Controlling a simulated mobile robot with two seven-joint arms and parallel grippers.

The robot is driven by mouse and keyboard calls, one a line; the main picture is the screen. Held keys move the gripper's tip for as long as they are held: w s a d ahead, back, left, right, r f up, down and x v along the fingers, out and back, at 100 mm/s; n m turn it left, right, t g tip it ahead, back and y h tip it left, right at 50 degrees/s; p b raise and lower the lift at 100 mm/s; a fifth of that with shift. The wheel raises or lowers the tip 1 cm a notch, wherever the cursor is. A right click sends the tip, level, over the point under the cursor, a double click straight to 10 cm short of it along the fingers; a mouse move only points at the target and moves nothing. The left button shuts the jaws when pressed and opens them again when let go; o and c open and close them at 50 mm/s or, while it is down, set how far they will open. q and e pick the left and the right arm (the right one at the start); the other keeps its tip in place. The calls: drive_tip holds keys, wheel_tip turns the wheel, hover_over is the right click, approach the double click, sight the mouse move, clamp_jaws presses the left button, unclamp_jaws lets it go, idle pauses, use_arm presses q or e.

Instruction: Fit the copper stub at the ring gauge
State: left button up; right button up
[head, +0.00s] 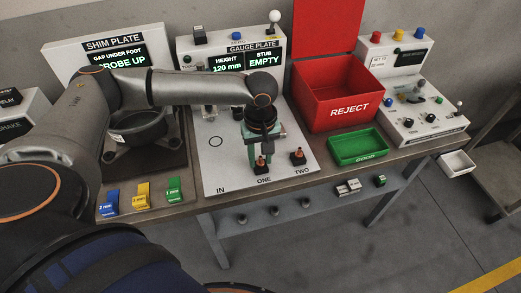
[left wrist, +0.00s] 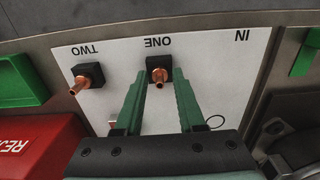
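One copper stub (left wrist: 158,77) stands in a black block at the mark ONE on the white gauge plate (head: 215,170). A second copper stub (head: 298,153) stands in a black block at TWO; it also shows in the left wrist view (left wrist: 77,86). My left gripper (head: 258,166) points down over ONE. Its green fingers (left wrist: 160,75) are apart, with the stub at ONE showing in the gap between their tips. I cannot tell whether they touch it. A circle (head: 215,142) is marked on the plate. The gauge display (head: 242,62) reads height 120 mm, stub EMPTY. My right gripper is out of view.
A red REJECT bin (head: 340,112) and a green tray (head: 358,147) stand right of the plate. A control panel (head: 425,115) is farther right. Blue, yellow and green shim tags (head: 142,196) lie front left. A dark round fixture (head: 140,128) sits behind them.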

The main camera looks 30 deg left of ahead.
sight(260, 157)
use_arm(q)
clamp_jaws()
drive_tip(key=shift+r, duration=0.1)
idle(1.1)
drive_tip(key=shift+r+p, duration=1.95)
drive_tip(key=shift+p, duration=1.2)
drive_tip(key=shift+r, duration=0.95)
